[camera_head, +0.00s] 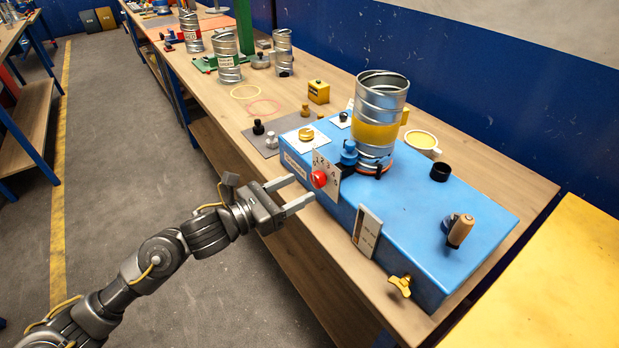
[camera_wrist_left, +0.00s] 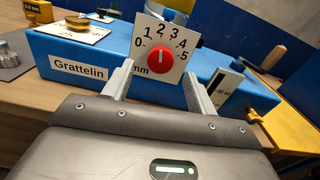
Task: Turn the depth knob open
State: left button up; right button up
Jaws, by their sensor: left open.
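The depth knob is a red round knob (camera_head: 319,179) on the front face of the blue machine (camera_head: 420,215). It sits on a white dial plate numbered 0 to 5 with "mm" below, and it also shows in the left wrist view (camera_wrist_left: 160,61). My left gripper (camera_head: 303,188) is open and empty just in front of the knob. In the left wrist view its fingers stand on either side of the knob, with the knob showing between and beyond their tips. My right gripper is not in view.
A metal spiral duct (camera_head: 381,105) with a yellow band stands upright on the machine. A yellow wing knob (camera_head: 401,285) and a scale plate (camera_head: 367,231) are on the front, right of the dial. A wooden-handled crank (camera_head: 460,231) is on top. The floor before the bench is clear.

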aim_at(314, 181)
pick_arm(q)
jog(key=shift+p+x, duration=0.4)
jog(key=shift+x, duration=1.65)
jog(key=shift+c, duration=0.3)
